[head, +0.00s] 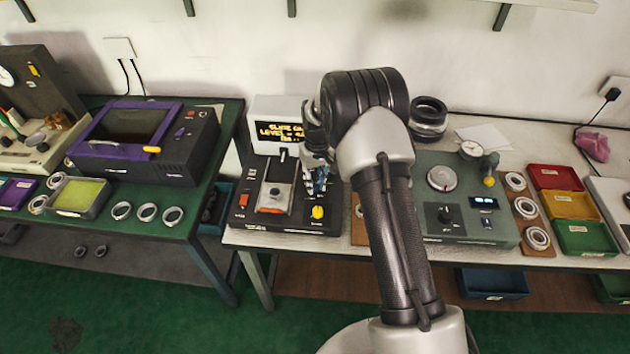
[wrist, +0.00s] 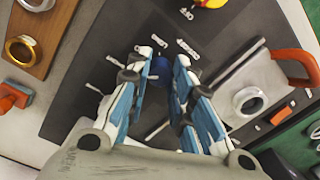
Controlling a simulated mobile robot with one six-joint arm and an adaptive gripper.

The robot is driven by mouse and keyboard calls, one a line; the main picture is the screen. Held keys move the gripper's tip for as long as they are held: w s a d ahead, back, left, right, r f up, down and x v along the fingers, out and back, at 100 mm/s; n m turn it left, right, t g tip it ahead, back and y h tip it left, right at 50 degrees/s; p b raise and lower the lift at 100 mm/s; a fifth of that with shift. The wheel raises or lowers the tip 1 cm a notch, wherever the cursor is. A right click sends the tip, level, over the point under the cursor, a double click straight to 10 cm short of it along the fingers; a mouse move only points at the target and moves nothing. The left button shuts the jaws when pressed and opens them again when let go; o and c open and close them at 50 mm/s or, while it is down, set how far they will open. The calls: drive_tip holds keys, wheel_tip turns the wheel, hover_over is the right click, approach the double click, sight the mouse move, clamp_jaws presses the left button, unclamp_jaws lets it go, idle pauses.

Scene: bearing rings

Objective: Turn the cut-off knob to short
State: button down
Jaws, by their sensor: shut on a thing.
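A blue knob (wrist: 161,70) sits on the dark panel of a tester (head: 262,222), with white tick marks and small labels around it. My gripper (wrist: 158,62) is around the knob, with blue-and-white fingers closed on its two sides. The label words are too small to read, so I cannot tell which mark the knob points to. In the head view my gripper (head: 318,182) is over the right part of the tester, and the blue knob is hidden behind it. A yellow knob (head: 318,212) is nearer the front edge, and its edge shows in the wrist view (wrist: 210,3).
A lit display (head: 284,132) stands behind. A purple-framed machine (head: 134,150) is on the green table. A second panel (head: 455,222) and coloured bins (head: 570,206) are right.

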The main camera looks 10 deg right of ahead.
sight(316, 184)
drive_tip(key=shift+n, duration=0.3)
drive_tip(key=c, duration=1.4)
unclamp_jaws()
wheel_tip(316, 184, up, 12)
drive_tip(key=shift+d, duration=0.2)
